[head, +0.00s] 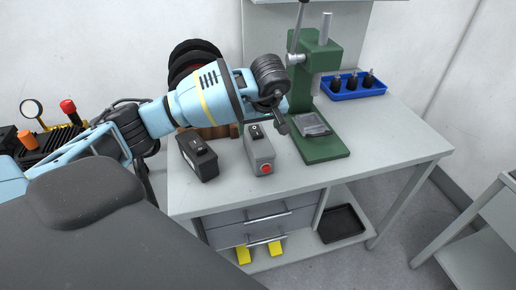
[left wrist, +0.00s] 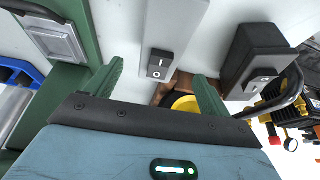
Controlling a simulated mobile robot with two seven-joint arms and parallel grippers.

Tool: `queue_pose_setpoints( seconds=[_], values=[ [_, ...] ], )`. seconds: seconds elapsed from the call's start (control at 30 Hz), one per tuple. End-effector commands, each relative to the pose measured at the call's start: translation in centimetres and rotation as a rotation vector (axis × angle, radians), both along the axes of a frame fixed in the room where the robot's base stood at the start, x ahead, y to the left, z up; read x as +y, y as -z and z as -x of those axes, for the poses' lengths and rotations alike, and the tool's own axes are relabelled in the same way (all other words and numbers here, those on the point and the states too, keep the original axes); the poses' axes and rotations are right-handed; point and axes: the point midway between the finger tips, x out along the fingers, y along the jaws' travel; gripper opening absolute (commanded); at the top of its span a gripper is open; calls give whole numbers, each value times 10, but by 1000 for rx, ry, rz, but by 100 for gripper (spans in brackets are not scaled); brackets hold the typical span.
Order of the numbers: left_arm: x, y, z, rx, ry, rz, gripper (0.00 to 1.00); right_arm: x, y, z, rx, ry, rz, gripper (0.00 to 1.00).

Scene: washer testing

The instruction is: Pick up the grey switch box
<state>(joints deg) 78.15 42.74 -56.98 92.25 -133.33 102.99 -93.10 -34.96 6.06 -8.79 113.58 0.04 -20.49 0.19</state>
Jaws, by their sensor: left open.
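The grey switch box (head: 261,155) stands on the workbench, with a rocker switch on top and a red button on its front. It also shows in the left wrist view (left wrist: 174,32), ahead of and between my two green fingers. My left gripper (head: 283,124) is open and empty, above and just right of the grey box in the head view. In the left wrist view the fingers (left wrist: 160,70) are spread apart, with no visible contact with the box. A black switch box (head: 198,158) stands to the left of the grey one. My right gripper is not in view.
A green press (head: 322,95) stands close on the right of the grey box. A blue tray (head: 352,88) with several dark parts lies at the back right. The workbench (head: 395,140) is clear at the right. Dark round items (head: 195,55) stand behind my left arm.

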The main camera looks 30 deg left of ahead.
Motion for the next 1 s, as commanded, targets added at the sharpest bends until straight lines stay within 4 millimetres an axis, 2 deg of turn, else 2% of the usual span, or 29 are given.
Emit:
queue_pose_setpoints(
  seconds=[0.17,0.53,0.87,1.0],
  values=[
    [1,4,-1,-1,1,1,82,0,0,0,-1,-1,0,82],
    [9,48,-5,-1,-1,1,82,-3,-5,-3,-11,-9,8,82],
    [11,53,-7,-2,1,0,82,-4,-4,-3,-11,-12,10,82],
    [11,53,-7,-2,1,0,64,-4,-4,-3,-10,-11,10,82]
  ],
)
